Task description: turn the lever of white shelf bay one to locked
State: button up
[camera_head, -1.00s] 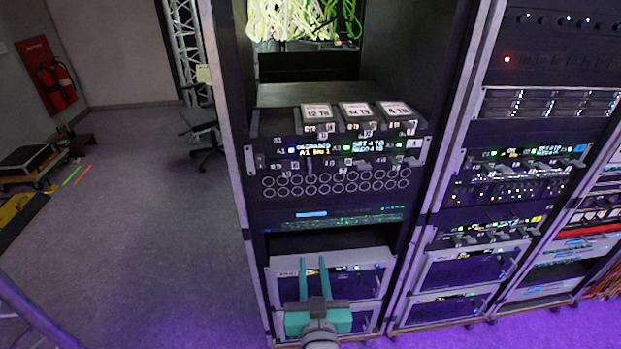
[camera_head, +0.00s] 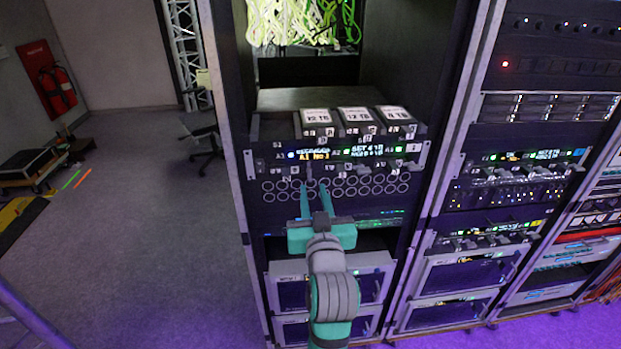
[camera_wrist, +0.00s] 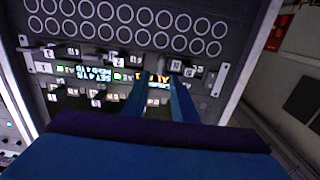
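The drive shelf (camera_head: 423,160) with a small white tag (camera_head: 412,147) spans the near rack, with lit displays and a row of small levers. Its left display (camera_head: 316,155) carries yellow text that seems to read A1. In the wrist view the shelf front (camera_wrist: 55,75) appears upside down. A lever (camera_wrist: 176,67) near the shelf's bay-one end shows just beyond my fingertips; I cannot tell its position or whether they touch it. My gripper (camera_head: 315,188) is open, fingers pointing at the shelf from just below; it also shows in the wrist view (camera_wrist: 162,80).
Below the levers is a panel of round rings (camera_head: 380,186). Three labelled drive boxes (camera_head: 358,116) sit on top of the shelf. More rack units (camera_head: 520,165) stand to the right. The floor (camera_head: 150,240) at left is open, with a chair (camera_head: 203,135) farther back.

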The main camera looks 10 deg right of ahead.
aim_at(310, 176)
jog(key=w, duration=0.7)
jog(key=shift+c, duration=0.3)
grip_shut()
